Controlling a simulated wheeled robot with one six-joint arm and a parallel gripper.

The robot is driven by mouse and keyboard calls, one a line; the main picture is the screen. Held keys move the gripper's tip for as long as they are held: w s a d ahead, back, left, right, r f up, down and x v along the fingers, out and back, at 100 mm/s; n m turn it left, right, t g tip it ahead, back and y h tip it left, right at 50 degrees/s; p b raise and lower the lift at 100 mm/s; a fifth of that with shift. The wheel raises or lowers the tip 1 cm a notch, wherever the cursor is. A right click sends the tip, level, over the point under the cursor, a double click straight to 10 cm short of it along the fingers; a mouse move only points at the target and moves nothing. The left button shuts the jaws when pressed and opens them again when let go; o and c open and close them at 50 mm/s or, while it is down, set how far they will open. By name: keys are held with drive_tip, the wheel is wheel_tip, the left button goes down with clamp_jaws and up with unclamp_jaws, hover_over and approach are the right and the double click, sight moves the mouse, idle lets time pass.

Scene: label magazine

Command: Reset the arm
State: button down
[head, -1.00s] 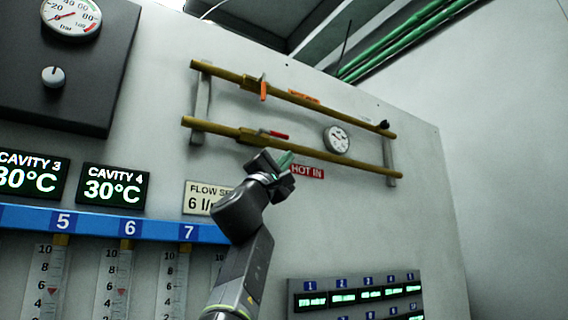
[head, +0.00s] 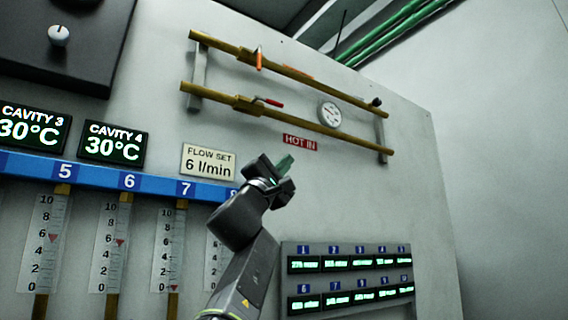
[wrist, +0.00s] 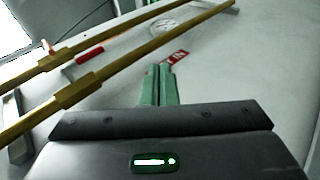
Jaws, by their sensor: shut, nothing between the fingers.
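My gripper (head: 286,163) is in front of the wall panel in the head view, just below the red HOT IN label (head: 300,142). Its green fingers are together with nothing between them. In the wrist view the closed fingers (wrist: 160,84) point toward the HOT IN label (wrist: 179,58) and cover part of it. The lower brass pipe (head: 330,131) with a red-handled valve (head: 267,101) runs above the gripper, apart from it. The upper brass pipe (head: 320,83) has an orange-handled valve (head: 259,58).
A round gauge (head: 330,114) sits by the lower pipe. The FLOW SET sign (head: 208,162) and a blue numbered rail (head: 100,175) over flow tubes are left of my arm. A display panel (head: 350,277) is at lower right. The panel's right part is bare.

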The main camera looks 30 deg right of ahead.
drive_tip(key=shift+r, duration=0.15)
wheel_tip(320, 180, up, 10)
drive_tip(key=w+f+p, duration=0.1)
drive_tip(key=w+p, duration=0.1)
drive_tip(key=p, duration=0.5)
drive_tip(key=shift+m+g+y, duration=0.3)
drive_tip(key=shift+g+y, duration=0.1)
drive_tip(key=a+p, duration=0.2)
drive_tip(key=p, duration=0.2)
drive_tip(key=a+r+p, duration=0.1)
drive_tip(key=a+p, duration=0.2)
drive_tip(key=p, duration=0.2)
drive_tip(key=shift+w+a+r, duration=0.15)
drive_tip(key=shift+w+r, duration=0.05)
drive_tip(key=shift+f, duration=0.2)
